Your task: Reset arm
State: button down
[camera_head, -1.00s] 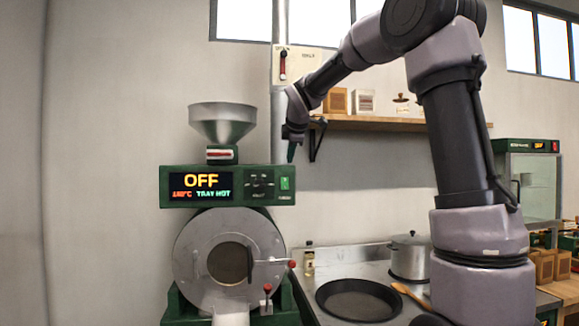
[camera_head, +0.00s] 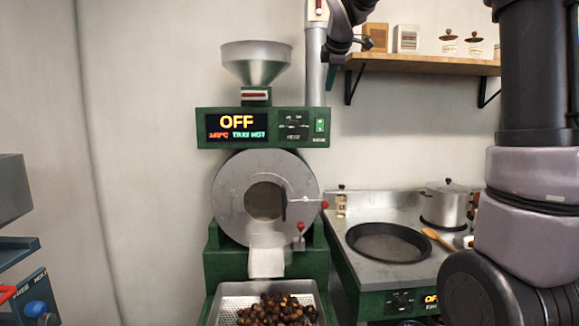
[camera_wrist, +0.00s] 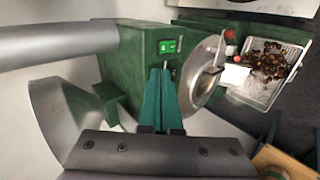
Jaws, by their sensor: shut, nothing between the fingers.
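My gripper (camera_wrist: 160,88) shows in the wrist view with its two green fingers together, empty, in front of the green roaster body (camera_wrist: 135,50). The roaster's panel (camera_head: 263,128) reads OFF and TRAY HOT. Its round drum front (camera_head: 230,197) faces forward. Below it a perforated metal tray (camera_head: 228,303) holds several brown chestnuts (camera_head: 277,311); the tray also shows in the wrist view (camera_wrist: 262,95).
A metal hopper (camera_head: 256,62) stands above the panel, with a grey vertical pipe (camera_head: 314,75) behind. A wooden shelf (camera_head: 425,65) with jars and boxes is at right. A black pan (camera_head: 388,243) and steel pot (camera_head: 445,207) sit on the stove.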

jog(key=s+d+f+m, duration=0.2)
jog(key=s+f+m, duration=0.3)
jog(key=s, duration=0.6)
jog(key=s+d+f+m+g+y, duration=0.1)
jog(key=s+d+f+m, duration=0.1)
jog(key=s+f+m, duration=0.3)
jog(key=s+d+f+m+g+y, duration=0.1)
jog(key=s+f+m, duration=0.4)
jog(key=s+m, duration=0.6)
jog(key=s+d, duration=0.1)
jog(key=s, duration=0.5)
jog(key=shift+s+d+f+m, duration=0.2)
jog(key=shift+d+f+m, duration=0.1)
